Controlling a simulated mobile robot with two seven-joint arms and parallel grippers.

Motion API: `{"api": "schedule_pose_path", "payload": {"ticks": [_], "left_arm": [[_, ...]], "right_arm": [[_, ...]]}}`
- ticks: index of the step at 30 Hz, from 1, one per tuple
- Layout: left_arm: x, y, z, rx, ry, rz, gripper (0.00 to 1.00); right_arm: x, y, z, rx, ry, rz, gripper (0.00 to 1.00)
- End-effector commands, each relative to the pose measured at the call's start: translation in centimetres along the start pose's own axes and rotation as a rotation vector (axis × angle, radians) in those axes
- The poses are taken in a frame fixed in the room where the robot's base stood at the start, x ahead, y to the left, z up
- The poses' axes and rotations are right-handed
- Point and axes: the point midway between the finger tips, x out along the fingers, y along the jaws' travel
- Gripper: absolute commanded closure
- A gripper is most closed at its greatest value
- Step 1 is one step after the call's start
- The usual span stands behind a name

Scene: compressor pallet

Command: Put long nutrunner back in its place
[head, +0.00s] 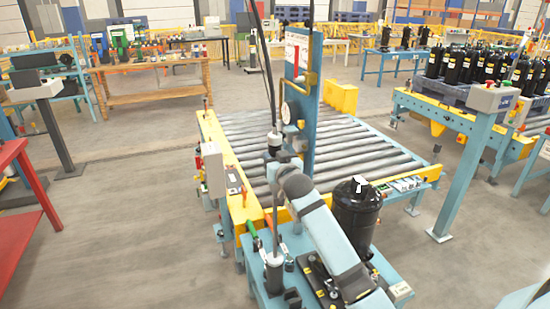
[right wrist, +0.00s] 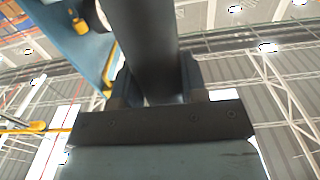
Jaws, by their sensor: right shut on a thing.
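The long nutrunner (head: 274,140) hangs upright under a dark cable in the head view, left of the blue post. A thin shaft runs down below it toward a dark upright cylinder (head: 274,274) on the blue bench; I cannot tell whether its tip is inside or only in front. My right gripper (head: 277,156) is shut around the nutrunner's body. In the right wrist view the dark round body (right wrist: 146,45) fills the space between the two fingers (right wrist: 155,85). My forearm hides part of the bench. My left gripper is not in view.
A blue post (head: 302,110) with a yellow bracket stands close behind the tool. A roller conveyor (head: 360,150) lies beyond. A black compressor (head: 357,215) stands right of my arm. A grey control box (head: 214,172) is at the left. Open floor lies farther left.

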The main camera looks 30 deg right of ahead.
Motion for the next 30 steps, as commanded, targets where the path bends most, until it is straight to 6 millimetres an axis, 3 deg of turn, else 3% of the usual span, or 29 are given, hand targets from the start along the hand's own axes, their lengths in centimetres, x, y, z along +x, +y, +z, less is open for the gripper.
{"api": "schedule_pose_path", "payload": {"ticks": [9, 10, 13, 23, 30], "left_arm": [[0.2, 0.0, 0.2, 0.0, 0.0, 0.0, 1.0], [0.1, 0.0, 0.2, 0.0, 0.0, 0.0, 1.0], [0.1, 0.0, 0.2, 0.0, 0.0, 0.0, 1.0], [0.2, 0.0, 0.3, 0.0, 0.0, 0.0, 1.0], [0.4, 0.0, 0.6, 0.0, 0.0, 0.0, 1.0]], "right_arm": [[0.0, 0.0, 0.2, 0.0, 0.007, 0.0, 1.0], [0.0, 0.0, 0.1, 0.0, 0.007, 0.0, 0.54], [0.0, 0.0, 0.2, 0.0, 0.005, 0.0, 0.31], [-0.3, 0.0, 0.8, 0.0, -0.004, 0.0, 0.31], [-4.0, 0.0, 0.8, 0.001, -0.002, -0.001, 0.31]]}}
